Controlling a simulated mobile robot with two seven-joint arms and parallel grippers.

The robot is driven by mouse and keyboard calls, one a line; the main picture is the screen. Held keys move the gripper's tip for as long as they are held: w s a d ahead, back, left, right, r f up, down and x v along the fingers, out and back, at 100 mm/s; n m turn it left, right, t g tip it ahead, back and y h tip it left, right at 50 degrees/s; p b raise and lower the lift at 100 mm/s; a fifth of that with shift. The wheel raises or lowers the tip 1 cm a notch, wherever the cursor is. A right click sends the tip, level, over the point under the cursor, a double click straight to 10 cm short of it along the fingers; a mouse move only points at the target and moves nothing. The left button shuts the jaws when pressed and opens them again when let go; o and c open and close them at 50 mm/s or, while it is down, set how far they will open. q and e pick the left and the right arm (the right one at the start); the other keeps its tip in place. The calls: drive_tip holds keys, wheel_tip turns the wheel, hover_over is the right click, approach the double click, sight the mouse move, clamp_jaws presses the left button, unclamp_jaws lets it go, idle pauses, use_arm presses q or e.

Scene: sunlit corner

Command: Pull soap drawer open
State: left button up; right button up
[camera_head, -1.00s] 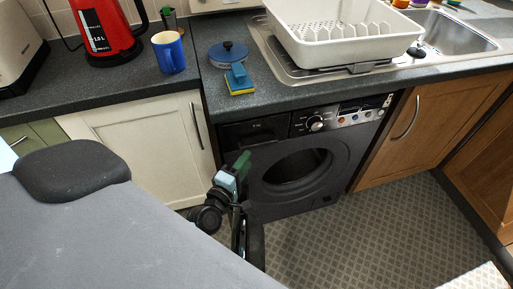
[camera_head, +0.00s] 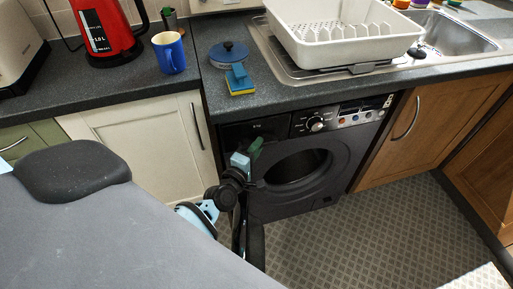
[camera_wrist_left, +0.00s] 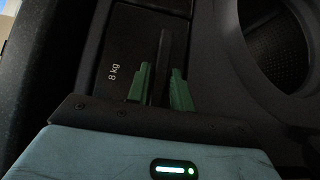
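The washing machine's closed soap drawer (camera_head: 240,132) is a dark panel at the machine's upper left. In the left wrist view, the drawer front (camera_wrist_left: 118,60) bears the mark "8 kg". My left gripper (camera_head: 255,150) is in front of the machine, just below the drawer in the head view. In the wrist view its two green fingertips (camera_wrist_left: 160,80) stand apart, with a narrow dark strip (camera_wrist_left: 166,50) between them. The strip looks like a handle or edge at the drawer. Contact with it is unclear. My right gripper is out of view.
The round door (camera_head: 296,172) of the washing machine is beside the gripper on the right. The countertop (camera_head: 285,97) overhangs the machine, with a sponge (camera_head: 239,82) near its edge. A white cabinet (camera_head: 145,138) stands left, a wooden one (camera_head: 430,130) right. The floor (camera_head: 350,235) in front is clear.

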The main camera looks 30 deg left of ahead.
use_arm(q)
clamp_jaws()
drive_tip(key=s+d+p, duration=0.2)
drive_tip(key=s+d, duration=0.9)
drive_tip(key=d, duration=0.1)
drive_tip(key=shift+d, duration=0.2)
drive_tip(key=shift+o, duration=1.9)
unclamp_jaws()
drive_tip(key=shift+s, duration=0.1)
